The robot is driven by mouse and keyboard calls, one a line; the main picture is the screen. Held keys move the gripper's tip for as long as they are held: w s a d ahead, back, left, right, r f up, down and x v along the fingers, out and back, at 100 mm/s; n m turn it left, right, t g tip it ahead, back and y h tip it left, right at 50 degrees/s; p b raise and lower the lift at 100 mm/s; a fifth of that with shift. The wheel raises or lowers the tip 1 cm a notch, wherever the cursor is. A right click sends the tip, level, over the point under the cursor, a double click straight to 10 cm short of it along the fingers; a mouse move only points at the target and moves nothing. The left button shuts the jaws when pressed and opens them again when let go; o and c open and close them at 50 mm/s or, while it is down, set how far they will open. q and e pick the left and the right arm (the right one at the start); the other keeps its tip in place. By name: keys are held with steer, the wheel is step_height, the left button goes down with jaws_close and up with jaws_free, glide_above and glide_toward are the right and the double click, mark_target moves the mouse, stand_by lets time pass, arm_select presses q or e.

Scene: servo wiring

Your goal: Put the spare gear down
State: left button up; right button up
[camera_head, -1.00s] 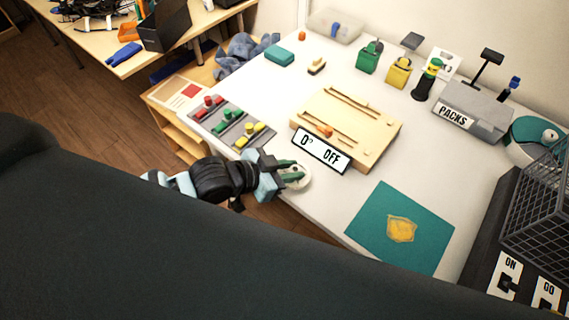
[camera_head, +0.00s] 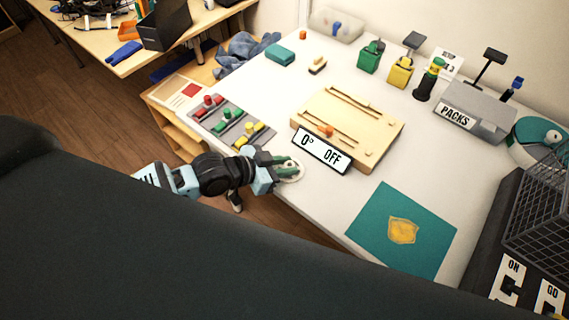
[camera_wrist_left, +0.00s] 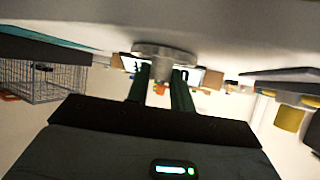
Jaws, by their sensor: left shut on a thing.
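The spare gear (camera_head: 295,173) is a pale round disc with a raised middle. It is at the near left edge of the white table, left of the "0° OFF" sign. My left gripper (camera_head: 283,169) is shut on it, with dark green fingers around its middle. In the left wrist view the gear (camera_wrist_left: 165,50) is between the fingertips (camera_wrist_left: 162,78), close against the pale table surface. I cannot tell for certain whether it touches. My right gripper is not in view.
The wooden slotted board (camera_head: 360,110) with the sign (camera_head: 321,150) stands to the right. A grey rack with red, green and yellow pieces (camera_head: 229,114) lies beyond the gripper. A teal mat (camera_head: 365,225) lies at the near right. Table between them is clear.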

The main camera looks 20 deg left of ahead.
arm_select(q)
steer(key=shift+f, duration=0.1)
steer(key=o, duration=1)
steer(key=shift+r, duration=0.25)
steer(key=v, duration=1.2)
steer(key=shift+f+p, duration=0.1)
steer(key=shift+p, duration=0.2)
